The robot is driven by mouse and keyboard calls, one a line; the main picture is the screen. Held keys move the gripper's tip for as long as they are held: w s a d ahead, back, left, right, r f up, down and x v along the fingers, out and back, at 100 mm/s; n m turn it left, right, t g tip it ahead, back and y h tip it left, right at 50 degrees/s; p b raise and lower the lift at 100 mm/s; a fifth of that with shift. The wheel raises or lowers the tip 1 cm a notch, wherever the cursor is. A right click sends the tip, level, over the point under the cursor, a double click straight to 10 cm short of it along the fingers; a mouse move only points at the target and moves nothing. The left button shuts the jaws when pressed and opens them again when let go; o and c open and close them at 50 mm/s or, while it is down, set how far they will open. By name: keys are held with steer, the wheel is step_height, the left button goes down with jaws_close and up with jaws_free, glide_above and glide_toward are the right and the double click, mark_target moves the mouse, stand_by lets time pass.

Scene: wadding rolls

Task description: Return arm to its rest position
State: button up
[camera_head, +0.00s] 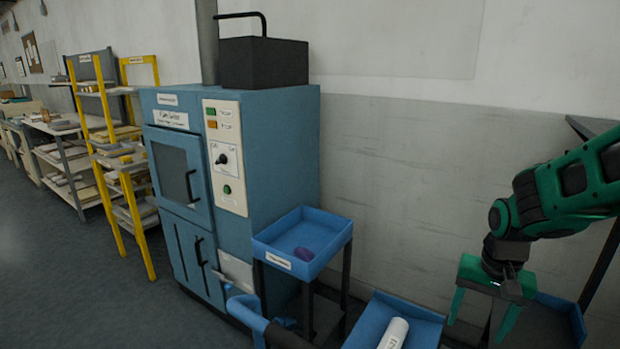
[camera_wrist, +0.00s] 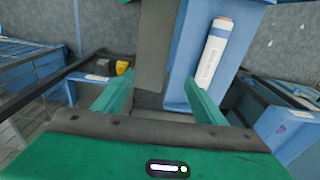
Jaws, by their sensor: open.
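My gripper (camera_head: 482,317) is at the lower right in the head view, pointing down with its two green fingers apart and nothing between them. In the wrist view my gripper (camera_wrist: 152,98) also shows its fingers spread and empty. A white wadding roll (camera_head: 393,333) lies in a blue tray (camera_head: 368,318) to the left of my gripper. In the wrist view the roll (camera_wrist: 212,50), with an orange end, lies in the blue tray (camera_wrist: 184,62) beyond the fingers, apart from them.
A blue machine (camera_head: 275,150) with a control panel stands left of centre. Another blue tray (camera_head: 562,307) is beside my gripper. Yellow-framed shelves (camera_head: 95,130) stand far left. Grey floor (camera_head: 95,290) is open at lower left.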

steer(key=s+d+r, duration=0.3)
steer(key=s, duration=0.6)
steer(key=s+d+r, duration=0.2)
steer(key=s+r, duration=0.1)
steer(key=s, duration=0.6)
steer(key=shift+s+d+r+g, duration=0.25)
steer(key=shift+d+r+g, duration=0.05)
steer(key=shift+d+r, duration=0.1)
